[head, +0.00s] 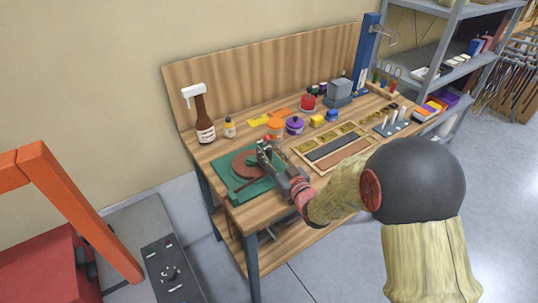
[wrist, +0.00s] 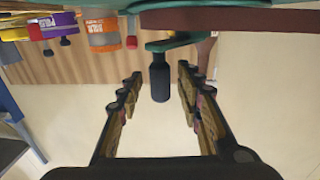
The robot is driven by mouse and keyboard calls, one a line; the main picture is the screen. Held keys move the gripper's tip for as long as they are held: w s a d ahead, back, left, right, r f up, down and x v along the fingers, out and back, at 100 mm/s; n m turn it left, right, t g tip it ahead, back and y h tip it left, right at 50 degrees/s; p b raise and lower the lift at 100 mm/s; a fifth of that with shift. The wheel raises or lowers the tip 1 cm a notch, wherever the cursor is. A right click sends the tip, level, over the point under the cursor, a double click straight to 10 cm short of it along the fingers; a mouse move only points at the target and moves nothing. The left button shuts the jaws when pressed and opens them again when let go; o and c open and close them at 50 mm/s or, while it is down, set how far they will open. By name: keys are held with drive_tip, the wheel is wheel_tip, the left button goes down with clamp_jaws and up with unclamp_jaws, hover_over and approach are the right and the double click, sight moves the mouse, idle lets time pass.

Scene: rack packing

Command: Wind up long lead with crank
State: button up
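The winder, a reddish-brown reel (head: 245,163) on a green base (head: 226,176), sits at the bench's front left. In the wrist view, which appears upside down, the reel's dark red edge (wrist: 250,20) runs along the top. A green crank arm (wrist: 180,42) carries a black handle (wrist: 160,78). My gripper (head: 266,152) is over the reel's right side. In the wrist view my gripper (wrist: 160,88) is open, one finger on each side of the handle, with gaps on both sides. The gripper hides the handle in the head view. I cannot make out the lead.
A brown spray bottle (head: 204,117) and a small bottle (head: 229,127) stand behind the winder. A purple pot (head: 294,125) and a wooden tray (head: 322,172) lie to the right. A grey shelf (head: 440,55) stands at the far right.

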drive_tip(key=shift+w+a, duration=0.1)
drive_tip(key=shift+c, duration=1.1)
clamp_jaws()
